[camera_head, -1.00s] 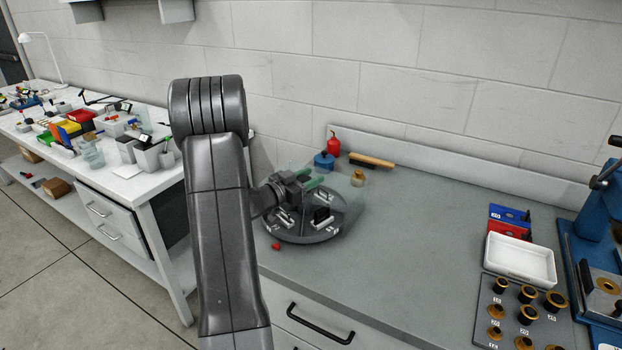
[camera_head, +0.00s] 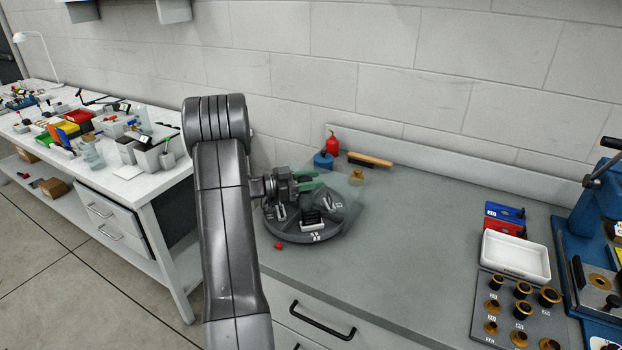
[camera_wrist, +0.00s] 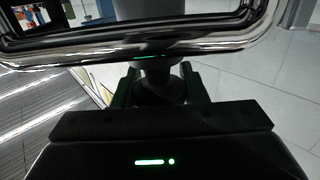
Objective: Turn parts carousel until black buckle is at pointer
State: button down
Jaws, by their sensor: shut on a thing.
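The parts carousel (camera_head: 300,236) is a round dark grey turntable with compartments, standing on the bench in the head view. A black part (camera_head: 312,217), which may be the black buckle, sits in a compartment at its front. Pale marks show on the rim below it. A small red piece (camera_head: 278,246), perhaps the pointer, is at the front left edge, left of the black part. My gripper (camera_head: 316,181) is above the carousel. In the wrist view its green fingers are shut on a grey knob (camera_wrist: 160,82). My gripper hides the carousel's back left.
Behind the carousel are a red bottle (camera_head: 332,146), a blue container (camera_head: 323,160), a brass piece (camera_head: 357,176) and a brush (camera_head: 370,160). A white tray (camera_head: 515,257) and a bushing board are at right. The bench between is clear.

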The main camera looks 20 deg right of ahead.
jog(key=shift+s+m+g+y, duration=0.15)
jog(key=shift+m+g+y, duration=0.15)
jog(key=shift+m+g, duration=0.95)
jog(key=shift+g, duration=0.75)
jog(key=c, duration=0.9)
grip_release()
jog(key=shift+o, duration=0.2)
jog(key=shift+a, duration=0.15)
jog(key=b+v, duration=0.2)
jog(key=v, duration=1.1)
jog(key=shift+a+r, duration=0.15)
jog(key=shift+a, duration=0.15)
